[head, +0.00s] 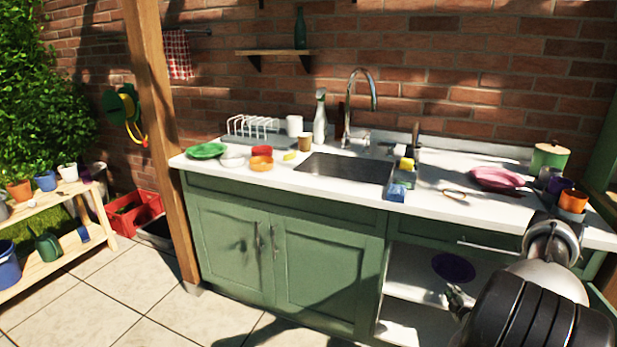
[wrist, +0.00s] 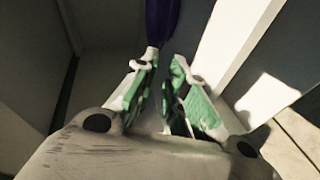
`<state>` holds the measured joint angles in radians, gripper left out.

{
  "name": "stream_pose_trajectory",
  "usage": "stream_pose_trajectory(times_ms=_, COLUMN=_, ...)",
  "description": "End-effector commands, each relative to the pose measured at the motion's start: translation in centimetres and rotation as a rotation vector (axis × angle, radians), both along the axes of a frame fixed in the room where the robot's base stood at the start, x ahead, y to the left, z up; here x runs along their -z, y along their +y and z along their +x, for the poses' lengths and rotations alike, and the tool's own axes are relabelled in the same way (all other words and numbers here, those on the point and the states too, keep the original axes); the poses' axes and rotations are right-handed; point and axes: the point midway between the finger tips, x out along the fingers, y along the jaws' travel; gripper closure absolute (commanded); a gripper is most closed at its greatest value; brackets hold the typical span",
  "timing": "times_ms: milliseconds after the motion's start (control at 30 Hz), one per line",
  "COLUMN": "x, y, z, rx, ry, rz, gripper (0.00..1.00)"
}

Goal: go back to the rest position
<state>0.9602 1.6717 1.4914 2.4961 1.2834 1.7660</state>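My gripper (head: 458,300) is low in front of the open cabinet under the counter's right part. In the wrist view its two green-padded fingers (wrist: 163,62) stand a little apart, with nothing seen between them. A purple plate (head: 453,267) is inside the cabinet, just beyond the fingertips. In the wrist view a purple strip (wrist: 161,20), which looks like this plate, shows past the fingertips. I cannot tell whether the fingertips touch it. My arm reaches in from the lower right and hides part of the cabinet.
The white counter (head: 430,200) holds a sink (head: 345,172), a pink pan (head: 497,179), a green pot (head: 548,157), an orange cup (head: 573,201) and several dishes at left. Cabinet shelf (head: 405,312) and walls are close around my gripper. Paved floor (head: 110,290) is clear at left.

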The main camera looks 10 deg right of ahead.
Motion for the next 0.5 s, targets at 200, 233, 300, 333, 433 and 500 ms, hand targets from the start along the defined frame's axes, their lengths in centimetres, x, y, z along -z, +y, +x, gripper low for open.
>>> stream_pose_trajectory(times_ms=200, x=1.2, y=5.0, z=-1.3, rx=-0.275, ry=0.119, rz=-0.27, gripper=0.86)
stream_pose_trajectory(times_ms=233, x=1.4, y=6.5, z=-1.8, rx=-0.334, ry=0.13, rz=-0.302, gripper=0.86)
stream_pose_trajectory(times_ms=300, x=1.8, y=9.7, z=-3.2, rx=-0.468, ry=0.15, rz=-0.369, gripper=0.86)
stream_pose_trajectory(times_ms=333, x=1.5, y=11.1, z=-3.8, rx=-0.533, ry=0.151, rz=-0.405, gripper=0.86)
stream_pose_trajectory(times_ms=433, x=-1.0, y=14.7, z=-5.5, rx=-0.767, ry=0.126, rz=-0.565, gripper=0.86)
stream_pose_trajectory(times_ms=500, x=-3.7, y=16.9, z=-6.5, rx=-0.939, ry=0.081, rz=-0.698, gripper=0.86)
